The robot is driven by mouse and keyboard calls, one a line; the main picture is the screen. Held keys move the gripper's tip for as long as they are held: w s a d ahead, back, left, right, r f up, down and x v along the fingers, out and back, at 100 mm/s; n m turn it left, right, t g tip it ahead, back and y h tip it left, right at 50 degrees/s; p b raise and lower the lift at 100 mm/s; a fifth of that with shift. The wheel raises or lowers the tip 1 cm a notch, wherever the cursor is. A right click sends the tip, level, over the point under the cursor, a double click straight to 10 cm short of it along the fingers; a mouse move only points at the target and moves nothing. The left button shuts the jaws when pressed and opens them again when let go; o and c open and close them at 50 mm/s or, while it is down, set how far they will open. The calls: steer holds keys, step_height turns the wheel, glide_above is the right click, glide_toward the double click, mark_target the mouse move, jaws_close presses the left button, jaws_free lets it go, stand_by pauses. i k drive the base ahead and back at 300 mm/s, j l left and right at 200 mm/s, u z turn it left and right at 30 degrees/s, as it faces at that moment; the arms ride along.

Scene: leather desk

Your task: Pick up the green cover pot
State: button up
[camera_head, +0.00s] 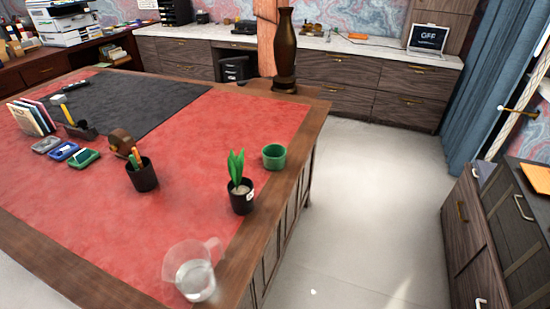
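The green cover pot (274,157) stands upright on the red leather top of the desk (200,215), close to its right wooden edge. It looks empty, though its inside bottom is hard to make out. It stands just behind and to the right of a black pot with a green plant (241,190), with a small gap between them. My gripper is not in view.
A clear jug with water (195,272) stands at the desk's front right corner. A black pen cup (142,175), tape dispenser (121,142) and stamp pads (84,158) stand further left. A tall brown vase (285,45) rises behind the desk.

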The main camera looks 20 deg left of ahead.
mark_target(274, 156)
steer(key=i+u, duration=0.15)
steer(key=u, duration=0.3)
steer(key=i+l+u, duration=0.1)
steer(key=u, duration=0.35)
steer(key=i+l+u, duration=0.1)
steer(key=u, duration=0.3)
